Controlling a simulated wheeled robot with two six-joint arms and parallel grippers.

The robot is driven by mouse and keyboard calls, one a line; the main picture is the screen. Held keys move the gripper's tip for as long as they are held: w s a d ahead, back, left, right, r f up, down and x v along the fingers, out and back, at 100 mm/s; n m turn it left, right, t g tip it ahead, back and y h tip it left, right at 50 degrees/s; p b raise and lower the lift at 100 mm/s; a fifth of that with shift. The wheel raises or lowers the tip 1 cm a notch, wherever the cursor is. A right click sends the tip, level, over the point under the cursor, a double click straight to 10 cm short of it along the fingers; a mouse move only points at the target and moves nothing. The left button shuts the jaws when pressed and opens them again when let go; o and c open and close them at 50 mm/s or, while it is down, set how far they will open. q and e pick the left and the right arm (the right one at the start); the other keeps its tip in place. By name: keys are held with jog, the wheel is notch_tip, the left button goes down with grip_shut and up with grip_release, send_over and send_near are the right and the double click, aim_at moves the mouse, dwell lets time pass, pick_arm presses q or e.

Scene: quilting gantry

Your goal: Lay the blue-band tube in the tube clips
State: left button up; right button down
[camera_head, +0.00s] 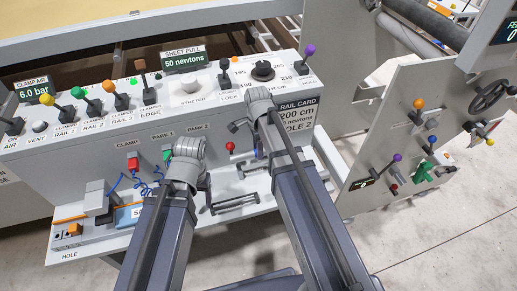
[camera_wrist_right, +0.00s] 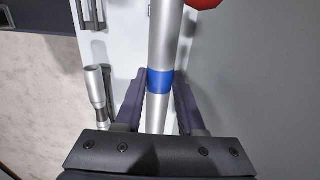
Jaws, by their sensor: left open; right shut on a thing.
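The blue-band tube (camera_wrist_right: 159,82) is a silver tube with a blue ring, running up the right wrist view between the dark fingers of my right gripper (camera_wrist_right: 158,105). The fingers are shut on it around the band. In the head view my right gripper (camera_head: 262,97) is in front of the console, and its arm hides most of what it holds. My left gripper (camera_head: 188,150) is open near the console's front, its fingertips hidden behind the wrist. Dark bracket-like fittings (camera_head: 235,204) on the white ledge may be the tube clips; I cannot tell for certain.
A second grey tube-like part (camera_wrist_right: 97,90) lies left of the held tube. A red knob (camera_head: 230,147) is close to my right arm. The console (camera_head: 75,150) carries several levers. Blue cable (camera_head: 125,185) and a tray (camera_head: 130,214) are at left. A side panel (camera_head: 375,145) stands at right.

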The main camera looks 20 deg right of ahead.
pick_arm(q)
jog(key=shift+f+b, duration=2.5)
jog(key=shift+f, duration=0.05)
pick_arm(e)
jog(key=shift+f, duration=2.5)
pick_arm(q)
jog(key=shift+f+b, duration=0.5)
pick_arm(e)
jog(key=shift+f, duration=0.5)
pick_arm(q)
jog(key=shift+r, duration=0.1)
pick_arm(e)
jog(key=shift+c, duration=2.2)
grip_release()
pick_arm(q)
jog(key=shift+r, duration=0.1)
pick_arm(e)
jog(key=shift+r, duration=0.15)
notch_tip(320, 180, up, 8)
jog(key=p, duration=0.8)
jog(key=shift+w, duration=0.1)
pick_arm(q)
notch_tip(320, 180, up, 8)
jog(key=shift+f, duration=0.2)
pick_arm(e)
jog(key=shift+f, duration=0.2)
